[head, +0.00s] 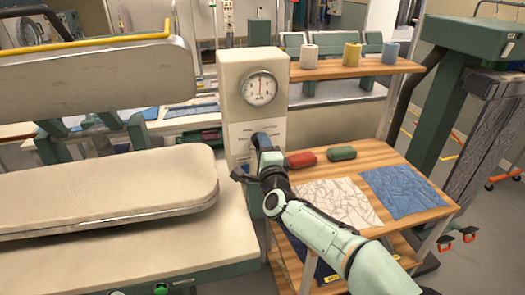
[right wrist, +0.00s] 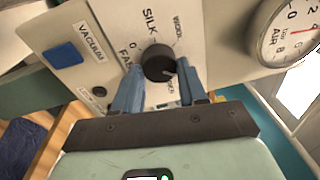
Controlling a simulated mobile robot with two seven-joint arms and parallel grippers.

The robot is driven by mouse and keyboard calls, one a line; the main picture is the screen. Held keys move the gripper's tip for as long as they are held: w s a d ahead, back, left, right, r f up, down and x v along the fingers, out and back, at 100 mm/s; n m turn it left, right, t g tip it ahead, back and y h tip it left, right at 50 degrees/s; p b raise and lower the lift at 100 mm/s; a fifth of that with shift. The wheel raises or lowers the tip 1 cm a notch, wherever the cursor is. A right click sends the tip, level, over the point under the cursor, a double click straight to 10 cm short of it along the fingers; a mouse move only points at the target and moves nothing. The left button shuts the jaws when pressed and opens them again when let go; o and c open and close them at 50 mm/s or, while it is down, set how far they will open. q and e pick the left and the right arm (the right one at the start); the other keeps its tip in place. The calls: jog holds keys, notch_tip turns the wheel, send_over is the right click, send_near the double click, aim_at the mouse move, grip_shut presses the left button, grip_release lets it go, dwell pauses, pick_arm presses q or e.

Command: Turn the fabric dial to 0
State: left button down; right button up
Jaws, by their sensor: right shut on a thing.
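The fabric dial is a black round knob (right wrist: 158,63) on the cream panel of the control box (head: 238,85). Around it are the printed words SILK and WOOL, a 0, and a partly covered label starting FA. A small pale mark on the knob's lower right edge faces a partly hidden label, away from the 0. My right gripper (right wrist: 160,85) has its blue-grey fingers shut on the knob, one on each side. In the head view my right gripper (head: 262,146) is at the panel and hides the dial. My left gripper is not in view.
A round air gauge (head: 259,88) sits above the dial, and a blue VACUUM button (right wrist: 62,54) beside it. A padded press (head: 110,190) stands to the left.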

jog(key=shift+a+r+n+g+y+b, duration=0.1)
jog(key=shift+n+g+y+b, duration=0.45)
jog(key=shift+n, duration=5.4)
jog(key=shift+d+n+g+y+b, duration=0.1)
jog(key=shift+n+b, duration=0.8)
jog(key=shift+n, duration=5.1)
jog(key=shift+a+r+n+g+y+b, duration=0.1)
jog(key=shift+n+g+y+b, duration=0.45)
jog(key=shift+n, duration=5.4)
jog(key=o, duration=1.1)
jog(key=shift+c, duration=0.2)
